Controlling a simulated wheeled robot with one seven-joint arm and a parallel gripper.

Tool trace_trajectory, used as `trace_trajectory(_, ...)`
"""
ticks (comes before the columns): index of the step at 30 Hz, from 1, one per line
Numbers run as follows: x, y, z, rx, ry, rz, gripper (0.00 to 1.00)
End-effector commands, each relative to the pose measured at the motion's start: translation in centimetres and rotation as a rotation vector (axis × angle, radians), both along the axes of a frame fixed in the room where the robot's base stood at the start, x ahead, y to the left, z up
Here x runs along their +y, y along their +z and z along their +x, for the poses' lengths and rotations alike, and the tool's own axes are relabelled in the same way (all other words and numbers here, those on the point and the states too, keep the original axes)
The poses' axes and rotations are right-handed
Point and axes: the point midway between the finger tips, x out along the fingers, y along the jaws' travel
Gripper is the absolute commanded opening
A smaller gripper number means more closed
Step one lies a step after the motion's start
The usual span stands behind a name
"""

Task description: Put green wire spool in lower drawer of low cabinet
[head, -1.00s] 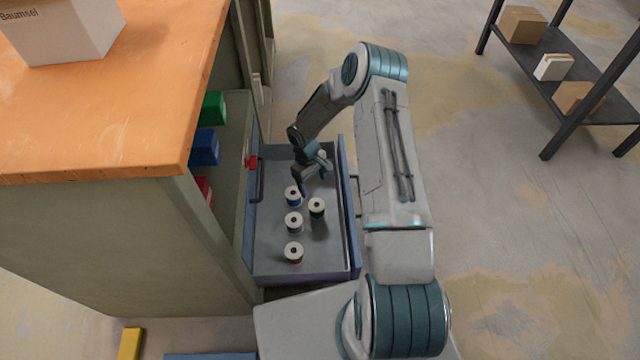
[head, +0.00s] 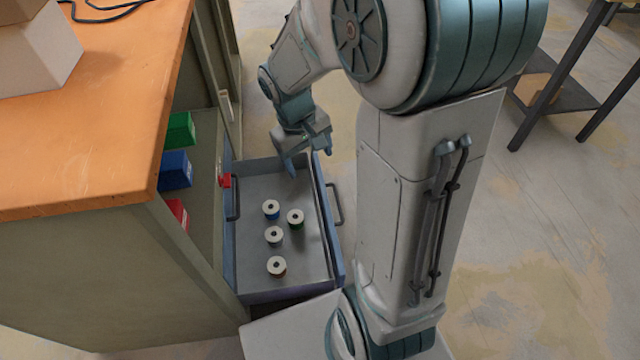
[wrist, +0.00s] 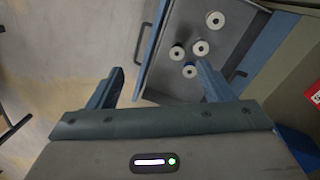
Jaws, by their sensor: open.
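The green wire spool (head: 295,219) stands upright in an open grey drawer with blue edges (head: 325,230) beside the cabinet (head: 165,245). In the wrist view the spool (wrist: 177,52) appears to be the one closest to the drawer's handled side. My gripper (head: 308,162) is open, with nothing visible between its fingers. It is above the far end of the drawer, apart from the spools. In the wrist view the fingers (wrist: 155,90) are spread, with the spools beyond them. I cannot tell which drawer level this is.
Other spools stand close by: a blue one (head: 271,209), a pale one (head: 273,236) and a reddish one (head: 277,267). Green (head: 180,131), blue (head: 175,170) and red (head: 177,213) bins sit on the cabinet shelf. A dark rack (head: 560,95) stands right. Floor between is clear.

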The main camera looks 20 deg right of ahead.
Motion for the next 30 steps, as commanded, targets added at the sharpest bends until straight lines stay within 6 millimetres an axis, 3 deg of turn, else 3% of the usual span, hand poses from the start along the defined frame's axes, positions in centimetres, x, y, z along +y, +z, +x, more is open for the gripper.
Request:
trace_trajectory(1,0.1,1.2,-1.5,-0.022,-0.023,0.012,0.74)
trace_trajectory(6,0.8,3.8,-6.3,-0.069,-0.101,0.073,0.74)
trace_trajectory(12,1.6,5.0,-10.4,-0.108,-0.162,0.146,0.74)
trace_trajectory(18,2.1,5.3,-11.9,-0.122,-0.185,0.178,0.74)
trace_trajectory(30,2.1,5.3,-11.9,-0.122,-0.186,0.178,0.74)
